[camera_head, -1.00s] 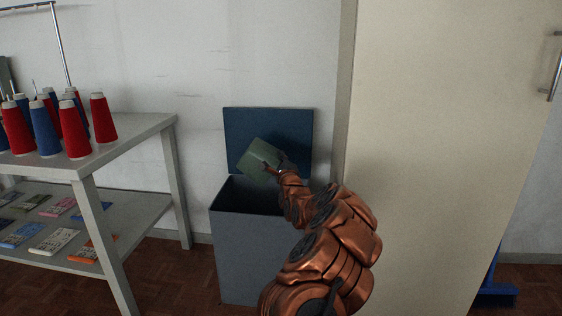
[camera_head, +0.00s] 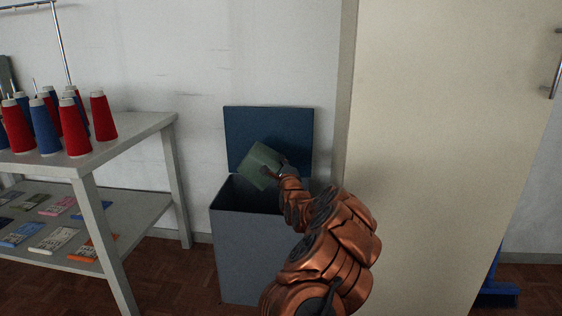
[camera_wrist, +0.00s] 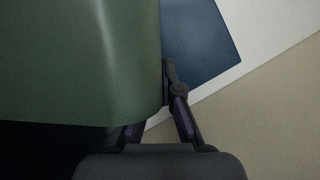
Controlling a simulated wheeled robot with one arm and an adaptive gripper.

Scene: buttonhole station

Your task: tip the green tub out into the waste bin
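The green tub (camera_head: 259,164) is held tilted above the open mouth of the grey waste bin (camera_head: 247,250). The bin's blue lid (camera_head: 290,130) stands upright behind the tub. My gripper (camera_head: 275,171) is shut on the tub at its right side. In the wrist view, the tub (camera_wrist: 75,60) fills the upper left, with my gripper's dark fingers (camera_wrist: 155,110) against its edge. The inside of the tub and any contents are hidden. The inside of the bin is dark.
A grey shelf table (camera_head: 140,127) with red and blue thread cones (camera_head: 74,130) stands to the left, with several small packets on its lower shelf. A tall cream cabinet (camera_head: 440,150) stands close on the right. A white wall is behind the bin.

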